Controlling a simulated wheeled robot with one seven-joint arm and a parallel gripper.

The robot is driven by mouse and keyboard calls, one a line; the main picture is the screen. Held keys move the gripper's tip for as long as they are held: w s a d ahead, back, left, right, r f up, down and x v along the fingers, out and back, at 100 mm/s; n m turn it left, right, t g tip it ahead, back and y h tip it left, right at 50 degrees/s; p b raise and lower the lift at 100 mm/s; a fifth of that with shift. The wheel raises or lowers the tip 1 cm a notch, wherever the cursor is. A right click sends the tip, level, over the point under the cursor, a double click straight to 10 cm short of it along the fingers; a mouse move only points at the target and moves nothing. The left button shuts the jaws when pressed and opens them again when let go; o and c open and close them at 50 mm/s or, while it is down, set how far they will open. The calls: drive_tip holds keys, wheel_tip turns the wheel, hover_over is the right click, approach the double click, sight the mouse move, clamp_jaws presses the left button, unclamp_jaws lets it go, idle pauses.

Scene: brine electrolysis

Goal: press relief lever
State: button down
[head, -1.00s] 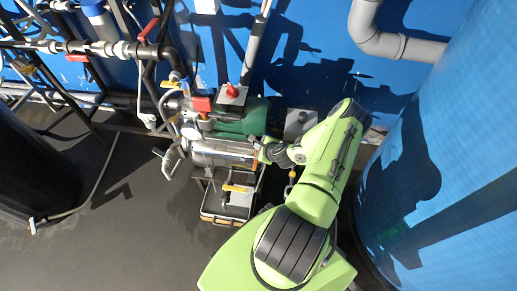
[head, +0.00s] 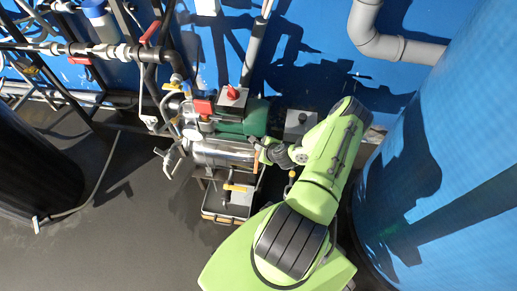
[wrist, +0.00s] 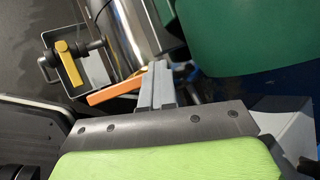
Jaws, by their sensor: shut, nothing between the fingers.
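An orange lever (wrist: 118,90) slants beside my fingertips in the wrist view. It also shows as a small orange strip (head: 257,161) in the head view, at the right end of a silver cylinder (head: 217,152). A yellow-orange handle (wrist: 70,62) on a dark valve stands farther left, and it shows over the tray in the head view (head: 235,187). I cannot tell for sure which one is the relief lever. My gripper (wrist: 158,75) is shut and empty, its tips by the orange lever's upper end. I cannot tell whether they touch. In the head view my gripper (head: 262,150) is small and partly hidden.
A green tank (head: 241,120) lies behind the silver cylinder. A tray (head: 228,214) sits below it. Pipes with red handles (head: 150,31) fill the upper left. A large blue tank (head: 450,160) stands close on the right. The floor (head: 130,245) at lower left is clear.

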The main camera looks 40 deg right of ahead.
drive_tip(key=shift+s+a+f, duration=0.15)
drive_tip(key=shift+s+a, duration=0.15)
drive_tip(key=shift+a, duration=0.05)
wheel_tip(320, 180, up, 5)
drive_tip(key=p, duration=0.4)
drive_tip(key=shift+w+d+r+p, duration=0.15)
drive_tip(key=shift+r+p, duration=0.05)
drive_tip(key=shift+p, duration=0.15)
drive_tip(key=shift+d, duration=0.1)
drive_tip(key=shift+f, duration=0.1)
